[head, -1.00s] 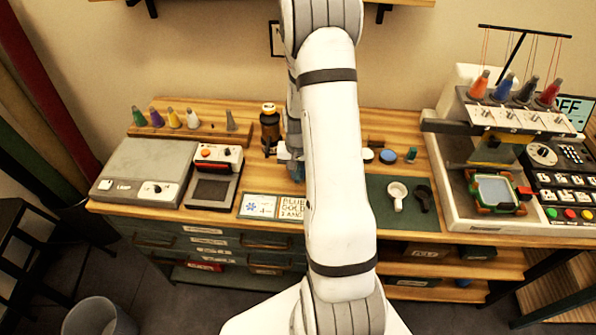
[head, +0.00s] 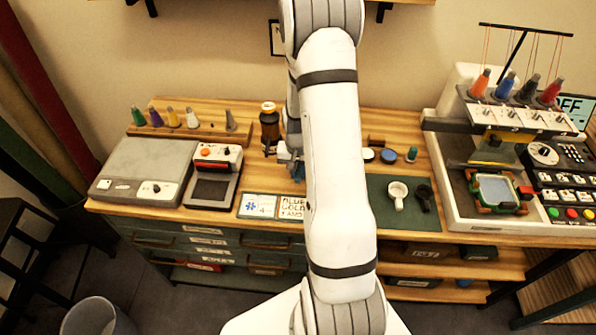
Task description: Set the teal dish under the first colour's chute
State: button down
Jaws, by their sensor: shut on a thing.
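My gripper (head: 276,152) is mostly hidden behind my own arm, and only its left part shows. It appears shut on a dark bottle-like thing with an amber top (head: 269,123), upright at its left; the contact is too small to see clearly. A blue round dish (head: 388,156) lies right of my arm, and a paler round piece (head: 367,154) is partly covered by the arm. A small teal-green piece (head: 411,155) stands further right. I cannot tell which is the teal dish. No chute can be clearly made out.
Two cards (head: 258,206) lie at the table's front edge. A grey box (head: 145,170) and a smaller device (head: 213,175) stand left, with several cones (head: 173,118) behind. A green mat (head: 402,221) holds a white piece. An embroidery machine (head: 505,120) fills the right.

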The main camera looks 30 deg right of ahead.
jog(key=shift+f+b, duration=0.45)
jog(key=shift+f, duration=0.05)
dwell(0.6)
jog(key=c, duration=1.3)
grip_release()
jog(key=shift+r+p, duration=1.35)
jog(key=shift+r, duration=0.95)
jog(key=shift+a, duration=0.1)
jog(key=s+a+r, duration=0.3)
jog(key=s, duration=0.2)
jog(key=shift+p, duration=0.4)
